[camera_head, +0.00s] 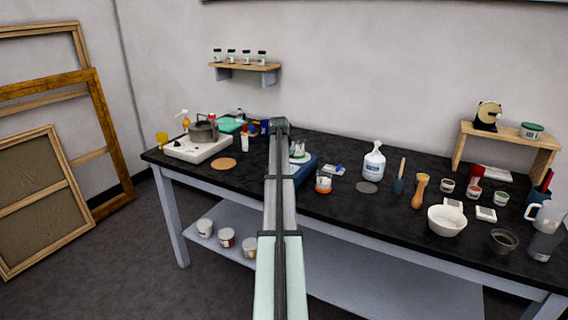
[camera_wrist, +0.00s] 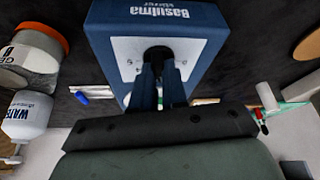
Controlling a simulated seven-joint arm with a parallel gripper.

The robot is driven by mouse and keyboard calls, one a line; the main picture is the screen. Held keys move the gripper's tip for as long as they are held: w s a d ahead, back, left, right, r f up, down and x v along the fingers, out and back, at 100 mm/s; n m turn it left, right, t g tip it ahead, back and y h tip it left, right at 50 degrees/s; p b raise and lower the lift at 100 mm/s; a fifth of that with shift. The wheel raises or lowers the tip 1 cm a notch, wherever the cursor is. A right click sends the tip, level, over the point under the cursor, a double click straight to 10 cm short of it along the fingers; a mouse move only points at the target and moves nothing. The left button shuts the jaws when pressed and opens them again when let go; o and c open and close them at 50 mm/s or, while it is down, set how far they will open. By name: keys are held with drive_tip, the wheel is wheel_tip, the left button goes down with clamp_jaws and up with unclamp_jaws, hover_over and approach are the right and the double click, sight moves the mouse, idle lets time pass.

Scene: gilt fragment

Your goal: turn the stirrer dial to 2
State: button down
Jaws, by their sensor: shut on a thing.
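The blue stirrer (camera_wrist: 150,14) fills the top middle of the wrist view, its lettering inverted. Its pale front panel (camera_wrist: 126,52) carries a dark dial (camera_wrist: 157,51) with small marks around it. I cannot read which number the dial points to. My gripper (camera_wrist: 160,66) is shut on the dial, with its two dark fingers on either side. The fingers hide part of the dial. In the head view the stirrer (camera_head: 308,166) shows just right of my arm, partly covered by it; the dial and my fingers are hidden there.
A jar with an orange base (camera_head: 323,184) and a white spray bottle (camera_head: 374,161) stand right of the stirrer. The black tabletop (camera_head: 345,207) is clear in front.

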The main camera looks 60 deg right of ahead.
drive_tip(key=c, duration=1.2)
unclamp_jaws()
drive_tip(key=shift+o, duration=0.2)
drive_tip(key=shift+r, duration=0.1)
drive_tip(key=v, duration=1.3)
drive_tip(key=shift+r, duration=0.3)
